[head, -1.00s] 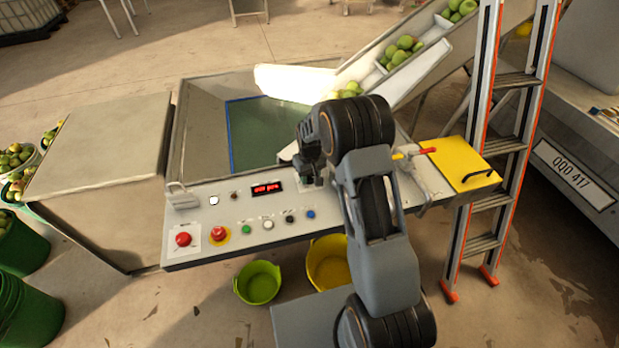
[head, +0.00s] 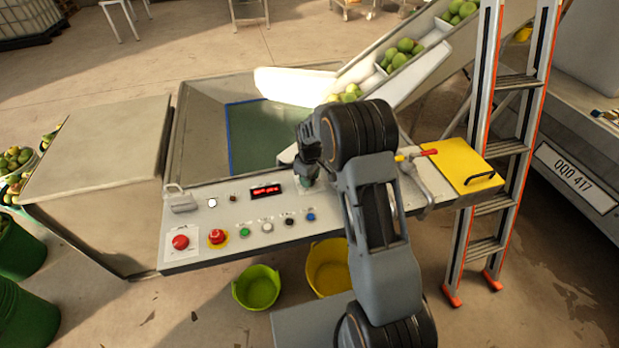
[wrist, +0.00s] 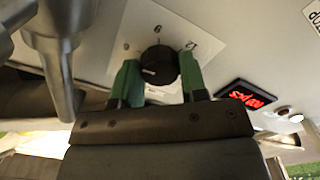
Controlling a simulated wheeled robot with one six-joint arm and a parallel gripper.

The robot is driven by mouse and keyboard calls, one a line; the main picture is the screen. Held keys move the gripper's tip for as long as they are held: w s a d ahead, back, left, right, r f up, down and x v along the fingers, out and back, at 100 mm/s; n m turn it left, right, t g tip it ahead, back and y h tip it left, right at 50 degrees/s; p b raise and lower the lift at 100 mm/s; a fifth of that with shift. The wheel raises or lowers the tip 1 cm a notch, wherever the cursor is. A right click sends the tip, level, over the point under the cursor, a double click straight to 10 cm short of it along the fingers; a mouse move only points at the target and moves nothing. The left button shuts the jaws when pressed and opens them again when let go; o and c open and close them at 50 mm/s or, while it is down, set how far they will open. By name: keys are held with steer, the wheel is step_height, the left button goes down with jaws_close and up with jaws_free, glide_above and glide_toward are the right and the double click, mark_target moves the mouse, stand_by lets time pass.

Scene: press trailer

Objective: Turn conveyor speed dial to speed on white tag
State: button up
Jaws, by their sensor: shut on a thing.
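A round black speed dial (wrist: 158,64) sits on a white scale plate (wrist: 178,28) in the wrist view. A pale line shows on the dial's lower left. In the head view my gripper (head: 307,182) is down at the control panel (head: 340,218) and hides the dial. I cannot make out a white tag with a readable speed.
A red display (head: 266,191) is left of my gripper; its text is unclear. Two red buttons (head: 180,242) and a row of small buttons (head: 268,227) line the panel's front. A lever (head: 418,180) and yellow plate (head: 465,166) stand right, then a ladder (head: 505,146).

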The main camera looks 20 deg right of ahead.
stand_by(0.3)
steer(key=o, duration=0.9)
step_height(320, 180, up, 14)
steer(key=shift+f, duration=0.1)
stand_by(0.5)
